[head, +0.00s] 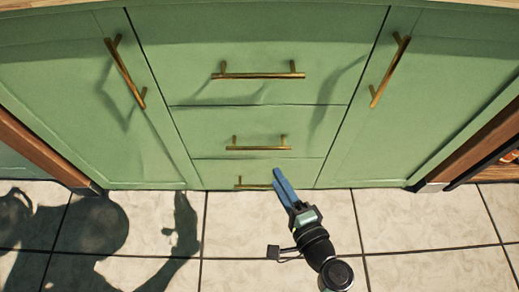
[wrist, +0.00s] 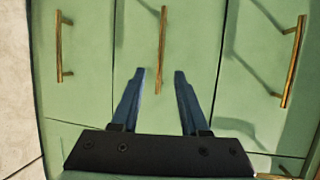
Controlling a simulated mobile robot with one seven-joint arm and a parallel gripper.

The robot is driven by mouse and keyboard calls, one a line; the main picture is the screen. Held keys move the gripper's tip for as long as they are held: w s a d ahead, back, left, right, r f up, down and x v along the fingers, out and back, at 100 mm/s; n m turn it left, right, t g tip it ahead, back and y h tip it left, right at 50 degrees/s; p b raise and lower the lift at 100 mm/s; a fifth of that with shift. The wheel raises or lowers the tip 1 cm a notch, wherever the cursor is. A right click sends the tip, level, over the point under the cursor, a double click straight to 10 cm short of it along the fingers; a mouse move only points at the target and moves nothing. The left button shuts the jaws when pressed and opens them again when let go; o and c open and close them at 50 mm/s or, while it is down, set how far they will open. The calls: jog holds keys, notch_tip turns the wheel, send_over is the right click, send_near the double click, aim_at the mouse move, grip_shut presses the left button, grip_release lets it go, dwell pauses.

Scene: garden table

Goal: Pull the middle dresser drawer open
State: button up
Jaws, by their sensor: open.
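The middle drawer (head: 200,148) of the green dresser is shut, its front flush with its neighbours. Its brass bar handle (head: 258,148) runs level in the head view. In the wrist view, turned on its side, this handle (wrist: 162,45) stands upright in the centre. My gripper (head: 277,176) is open and empty, its blue fingers pointing at the drawers, below and right of the middle handle in the head view. In the wrist view the gripper (wrist: 160,74) has one fingertip on each side of the handle's line. Their distance from the handle is unclear.
The top drawer handle (head: 258,76) and bottom drawer handle (head: 250,185) lie above and below; my fingers partly cover the bottom one. Doors with brass handles (head: 125,72) (head: 390,70) flank the drawers. The tiled floor (head: 420,220) in front is clear, with shadows at left.

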aim_at(259, 147)
jog(key=shift+b+x, duration=1.95)
jog(key=shift+x, duration=4.25)
jog(key=shift+c, duration=0.2)
grip_shut()
